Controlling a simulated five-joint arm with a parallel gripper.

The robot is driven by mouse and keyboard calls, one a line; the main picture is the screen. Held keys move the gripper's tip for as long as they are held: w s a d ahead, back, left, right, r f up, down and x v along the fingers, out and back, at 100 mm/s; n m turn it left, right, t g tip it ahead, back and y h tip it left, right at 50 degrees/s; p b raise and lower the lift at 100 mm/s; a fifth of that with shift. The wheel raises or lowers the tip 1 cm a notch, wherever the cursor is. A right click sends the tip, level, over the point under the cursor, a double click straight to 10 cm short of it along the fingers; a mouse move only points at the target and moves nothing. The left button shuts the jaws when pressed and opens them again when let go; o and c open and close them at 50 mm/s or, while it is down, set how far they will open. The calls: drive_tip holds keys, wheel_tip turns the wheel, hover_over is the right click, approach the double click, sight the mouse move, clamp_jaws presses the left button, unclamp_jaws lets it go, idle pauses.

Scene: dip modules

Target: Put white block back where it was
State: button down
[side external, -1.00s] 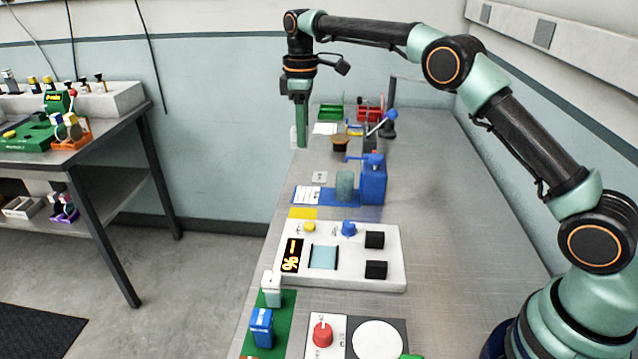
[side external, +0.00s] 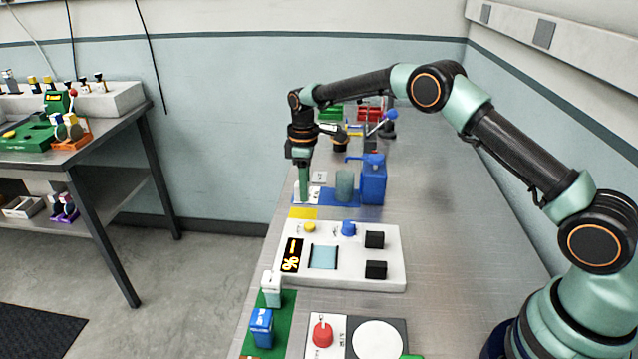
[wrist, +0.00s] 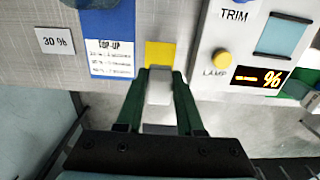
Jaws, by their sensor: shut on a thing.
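My gripper (side external: 303,196) is shut on a white block (wrist: 158,92), which sits between the two green fingers in the wrist view. In the side view the block is mostly hidden by the fingers. The gripper is near the left edge of the bench, beside the printed label of the blue station. A yellow square (side external: 303,213) lies just in front of it; in the wrist view the yellow square (wrist: 160,52) is just beyond the fingertips. Another white block (side external: 272,288) stands on a green mat (side external: 286,312) at the front, near a blue block (side external: 261,328).
A white control panel (side external: 390,273) with a yellow lamp button, blue knob and display lies nearer the camera. The blue station (side external: 373,180) with a teal cylinder (side external: 344,186) stands right of the gripper. A "30 %" card (wrist: 55,41) lies flat. The bench's right side is clear.

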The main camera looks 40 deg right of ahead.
sight(305, 215)
drive_tip(key=shift+f, duration=2.35)
drive_tip(key=shift+f, duration=0.15)
drive_tip(key=c, duration=0.5)
unclamp_jaws()
drive_tip(key=shift+c, duration=0.2)
